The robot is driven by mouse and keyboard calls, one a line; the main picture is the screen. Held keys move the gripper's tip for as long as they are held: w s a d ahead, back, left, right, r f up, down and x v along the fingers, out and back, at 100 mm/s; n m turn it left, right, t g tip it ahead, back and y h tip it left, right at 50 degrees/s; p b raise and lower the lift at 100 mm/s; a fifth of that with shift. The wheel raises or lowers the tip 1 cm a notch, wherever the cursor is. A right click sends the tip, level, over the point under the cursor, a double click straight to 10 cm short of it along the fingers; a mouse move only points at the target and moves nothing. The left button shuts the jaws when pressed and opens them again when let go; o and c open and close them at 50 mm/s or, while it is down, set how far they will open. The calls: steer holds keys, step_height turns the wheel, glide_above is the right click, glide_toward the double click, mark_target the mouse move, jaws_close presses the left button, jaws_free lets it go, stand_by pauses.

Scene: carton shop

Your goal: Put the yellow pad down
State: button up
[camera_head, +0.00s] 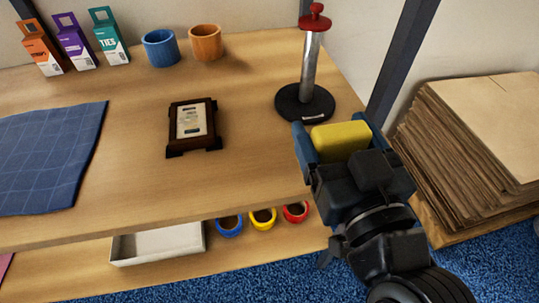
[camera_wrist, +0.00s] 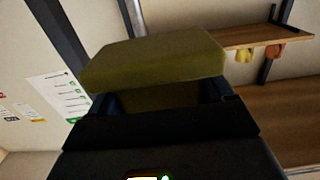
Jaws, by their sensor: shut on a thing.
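The yellow pad (camera_head: 340,140) is a soft-looking block held between the blue fingers of my gripper (camera_head: 336,140). In the head view the gripper is over the right front edge of the wooden shelf top (camera_head: 240,170), in front of the black-based post. In the wrist view the pad (camera_wrist: 155,58) fills the upper middle, dim and olive, above the fingers (camera_wrist: 165,100). The pad looks clear of the shelf, but its exact height cannot be told. Its lower part is hidden by my gripper.
A metal post with red knob (camera_head: 311,55) stands just behind the gripper. A dark framed card (camera_head: 191,125), blue cloth (camera_head: 45,155), two mugs (camera_head: 182,45) and several cartons (camera_head: 75,42) are on the shelf. Stacked cardboard (camera_head: 470,150) stands right. Bare wood lies between frame and post.

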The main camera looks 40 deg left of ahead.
steer(key=shift+a+f, duration=0.1)
steer(key=a+f, duration=0.2)
steer(key=a, duration=0.1)
steer(key=a+f+p, duration=0.1)
steer(key=a+f, duration=0.1)
steer(key=a, duration=0.2)
steer(key=w+a+f, duration=0.1)
steer(key=a+f, duration=0.2)
steer(key=a, duration=0.1)
steer(key=shift+a+p, duration=0.2)
steer(key=shift+p, duration=0.2)
steer(key=shift+f, duration=1.75)
steer(key=shift+f, duration=0.1)
steer(key=o, duration=0.8)
steer(key=shift+f, duration=0.1)
steer(key=b+v, duration=0.1)
steer(key=v, duration=0.3)
steer(key=b+v, duration=0.1)
steer(key=v, duration=0.3)
steer(key=shift+r, duration=0.2)
